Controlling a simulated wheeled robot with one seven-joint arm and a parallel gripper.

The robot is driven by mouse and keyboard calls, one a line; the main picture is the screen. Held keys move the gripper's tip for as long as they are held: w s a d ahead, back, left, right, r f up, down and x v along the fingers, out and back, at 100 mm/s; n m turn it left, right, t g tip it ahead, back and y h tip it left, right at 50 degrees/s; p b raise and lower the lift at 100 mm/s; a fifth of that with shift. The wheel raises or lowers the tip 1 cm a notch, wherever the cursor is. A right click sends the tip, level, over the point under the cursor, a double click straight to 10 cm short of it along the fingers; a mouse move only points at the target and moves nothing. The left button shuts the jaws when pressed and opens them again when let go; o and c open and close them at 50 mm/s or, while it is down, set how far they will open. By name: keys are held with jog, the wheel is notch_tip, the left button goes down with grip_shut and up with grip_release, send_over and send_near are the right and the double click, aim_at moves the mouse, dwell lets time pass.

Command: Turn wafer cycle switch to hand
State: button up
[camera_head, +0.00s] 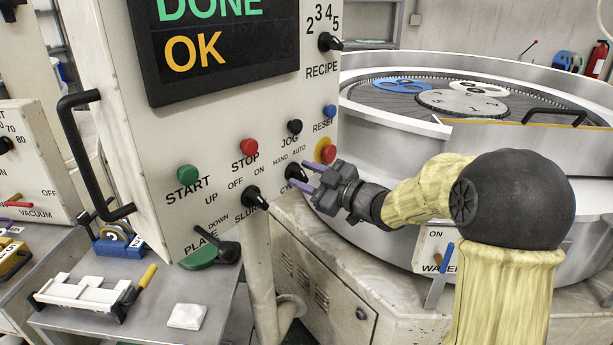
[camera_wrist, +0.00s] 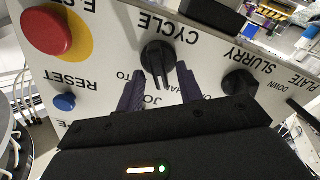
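The black cycle switch (camera_wrist: 157,58) on the white control panel shows upside down in the wrist view, with its pointer running down between my fingers. I cannot tell clearly whether it aims at HAND or AUTO; those labels are partly covered by my fingers. In the head view the switch (camera_head: 293,173) sits at the panel's lower right, partly hidden by my gripper. My gripper (camera_head: 306,177) is open, its purple fingers on either side of the knob. It also shows in the wrist view (camera_wrist: 160,72). I see a gap between each finger and the knob.
A red emergency button (camera_head: 327,152) and blue reset button (camera_head: 330,111) are above right of the switch. The black jog button (camera_head: 295,127) is above it. The slurry switch (camera_head: 254,197) and green-based plate lever (camera_head: 209,254) are at left. The lapping machine (camera_head: 400,130) stands behind.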

jog(key=b+v, duration=0.1)
jog(key=v, duration=1.6)
jog(key=shift+s+d+b, duration=0.15)
jog(key=shift+s+b, duration=0.05)
jog(key=shift+b, duration=0.1)
jog(key=shift+w, duration=0.1)
jog(key=w+d+f+m+t+h+p, duration=0.1)
jog(key=d+f+m+h+p, duration=0.45)
jog(key=m+h, duration=0.65)
jog(key=s+a+f+m+g+h+p, duration=0.1)
jog(key=s+f+m+g+p, duration=0.1)
jog(key=s, duration=0.6)
jog(key=s+a+f+m+g+h+p, duration=0.1)
jog(key=s+f+m+g+p, duration=0.1)
jog(key=s+g+p, duration=0.2)
jog(key=s+g, duration=0.3)
jog(key=s, duration=0.2)
jog(key=shift+f+m, duration=0.4)
